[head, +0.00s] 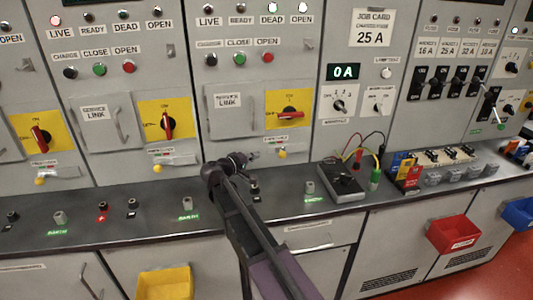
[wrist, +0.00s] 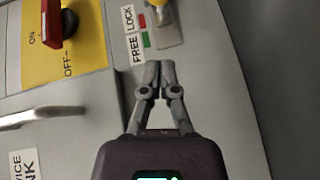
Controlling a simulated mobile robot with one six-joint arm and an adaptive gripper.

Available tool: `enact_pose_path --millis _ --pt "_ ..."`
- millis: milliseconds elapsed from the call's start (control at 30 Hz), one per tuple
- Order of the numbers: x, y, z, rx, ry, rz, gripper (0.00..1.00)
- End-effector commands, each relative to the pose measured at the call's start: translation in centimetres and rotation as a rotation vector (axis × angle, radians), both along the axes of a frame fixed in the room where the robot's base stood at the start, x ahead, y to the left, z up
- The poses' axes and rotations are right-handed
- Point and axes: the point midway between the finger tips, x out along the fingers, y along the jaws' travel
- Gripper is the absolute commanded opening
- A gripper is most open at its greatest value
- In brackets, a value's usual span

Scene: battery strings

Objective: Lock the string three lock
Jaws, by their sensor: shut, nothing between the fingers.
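The third panel's lock is a small yellow knob (head: 282,154) on a metal plate, below the yellow switch plate (head: 273,118) with its red handle (head: 290,113). In the wrist view the yellow knob (wrist: 158,3) is cut by the top edge, beside the FREE/LOCK label (wrist: 131,35) with red and green marks. The picture is too small to tell which mark the knob points to. My gripper (wrist: 160,64) is shut and empty. Its fingertips are just short of the lock plate (wrist: 167,28), apart from the knob. In the head view my gripper (head: 251,156) is left of the knob.
The service link door (head: 233,105) and its handle are left of the switch. A grey bench (head: 290,205) runs below with several posts. A black box (head: 342,181) with coloured leads stands to the right. Similar panels stand to the left.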

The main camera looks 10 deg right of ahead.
Motion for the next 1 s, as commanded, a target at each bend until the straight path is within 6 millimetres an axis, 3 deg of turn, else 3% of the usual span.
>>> enact_pose_path --millis 400,1000 --pt "-3.4 4.1 0.8 0.000 0.000 -0.001 0.00" --pt "-3.8 4.6 0.8 0.000 0.001 -0.004 0.00"
